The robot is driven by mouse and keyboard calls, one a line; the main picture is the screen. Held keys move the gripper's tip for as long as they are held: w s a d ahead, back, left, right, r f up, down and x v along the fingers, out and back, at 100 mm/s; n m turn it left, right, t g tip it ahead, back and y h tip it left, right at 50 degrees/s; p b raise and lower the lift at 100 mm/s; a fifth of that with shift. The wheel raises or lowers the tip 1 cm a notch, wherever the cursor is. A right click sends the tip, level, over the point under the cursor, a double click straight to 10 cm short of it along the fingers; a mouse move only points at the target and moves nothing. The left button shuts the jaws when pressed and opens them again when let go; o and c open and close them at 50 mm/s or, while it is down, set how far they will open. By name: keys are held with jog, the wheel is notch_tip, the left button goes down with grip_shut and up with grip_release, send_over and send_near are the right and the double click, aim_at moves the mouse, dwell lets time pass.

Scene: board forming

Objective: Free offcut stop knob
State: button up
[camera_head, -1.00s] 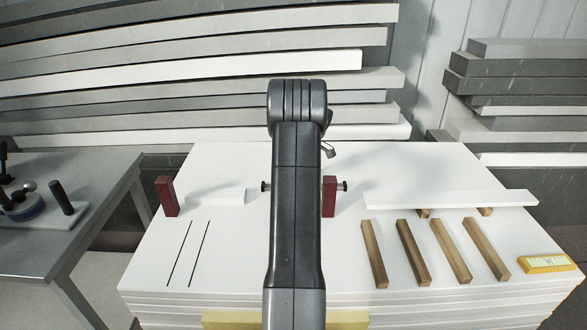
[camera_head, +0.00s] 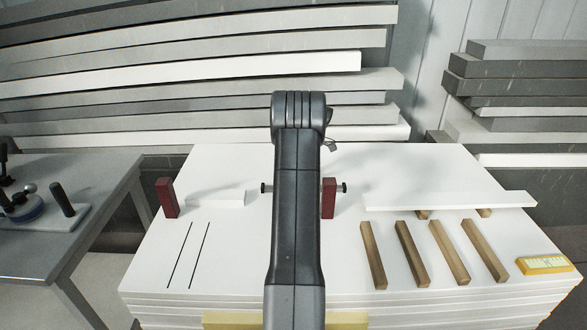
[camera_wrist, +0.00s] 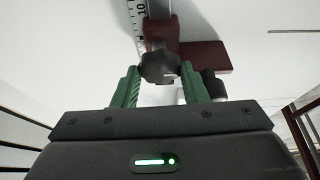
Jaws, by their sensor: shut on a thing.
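A black lobed stop knob (camera_wrist: 160,66) sits between the green fingers of my gripper (camera_wrist: 160,88) in the wrist view. My gripper is shut on this knob. Behind the knob is a dark red stop block (camera_wrist: 205,54), with a ruler strip (camera_wrist: 139,18) running up from it. In the head view my own arm hides the gripper and the held knob. Red blocks stand left (camera_head: 167,198) and right (camera_head: 328,198) of my arm, and dark knobs (camera_head: 345,187) show beside it.
The white board stack (camera_head: 240,255) carries several wooden strips (camera_head: 410,252), a raised white board (camera_head: 450,200), a small white piece (camera_head: 216,198) and a yellow gauge (camera_head: 544,264). A grey metal table (camera_head: 60,245) stands at the left.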

jog(key=o, duration=0.7)
jog(key=shift+r, duration=0.1)
jog(key=v, duration=1.3)
jog(key=shift+d+r+p, duration=0.2)
jog(key=shift+r+p, duration=0.05)
jog(key=shift+p, duration=0.05)
jog(key=shift+f, duration=0.1)
jog(key=x, duration=1.3)
jog(key=shift+a+f+b, duration=0.25)
jog(key=shift+f+b, duration=0.05)
